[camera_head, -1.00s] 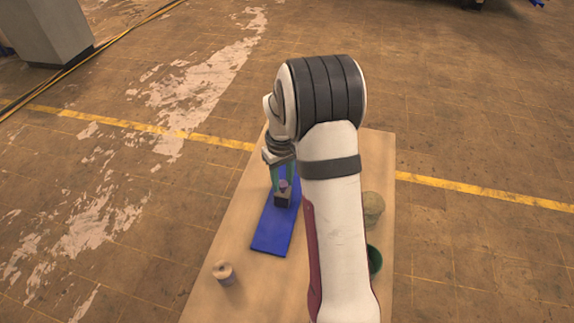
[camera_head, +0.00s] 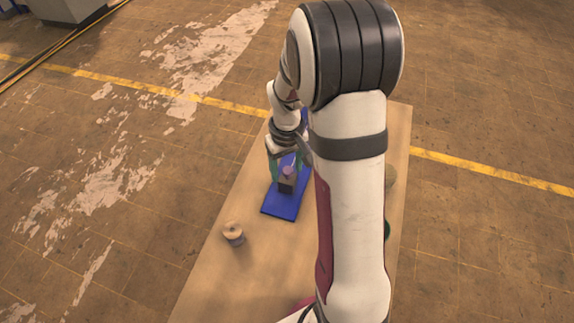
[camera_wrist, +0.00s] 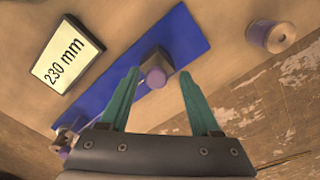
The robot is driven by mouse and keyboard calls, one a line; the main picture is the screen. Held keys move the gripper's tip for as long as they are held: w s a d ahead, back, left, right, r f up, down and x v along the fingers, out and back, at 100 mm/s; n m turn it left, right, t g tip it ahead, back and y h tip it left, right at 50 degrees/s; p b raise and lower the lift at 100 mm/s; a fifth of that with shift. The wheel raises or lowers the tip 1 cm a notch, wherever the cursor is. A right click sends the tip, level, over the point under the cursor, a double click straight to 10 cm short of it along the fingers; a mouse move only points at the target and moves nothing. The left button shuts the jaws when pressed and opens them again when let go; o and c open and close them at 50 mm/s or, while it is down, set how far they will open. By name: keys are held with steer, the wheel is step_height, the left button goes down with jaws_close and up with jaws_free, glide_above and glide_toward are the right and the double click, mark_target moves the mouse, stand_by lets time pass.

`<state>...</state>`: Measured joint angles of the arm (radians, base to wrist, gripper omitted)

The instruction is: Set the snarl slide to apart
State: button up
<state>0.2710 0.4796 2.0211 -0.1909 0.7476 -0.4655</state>
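The slide is a long blue board (camera_head: 283,207) on the table, also seen in the wrist view (camera_wrist: 110,92). A dark block (camera_head: 286,186) with a purple knob (camera_head: 288,171) sits on it, short of the board's near end. My gripper (camera_wrist: 160,74) is open, its teal fingers apart. In the wrist view the knob (camera_wrist: 156,78) lies between the fingertips, with a gap to each. The block (camera_wrist: 155,61) shows just past them. Contact in depth cannot be told. A small brown and purple part (camera_wrist: 65,140) near the board's other end is partly hidden by my gripper.
A spool (camera_head: 233,234) stands on the wooden table (camera_head: 215,275), left of the board; the wrist view shows it too (camera_wrist: 272,37). A "230 mm" sign (camera_wrist: 66,58) lies beside the board.

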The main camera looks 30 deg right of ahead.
steer(key=shift+r, duration=0.1)
step_height(320, 180, up, 16)
steer(key=shift+f, duration=0.2)
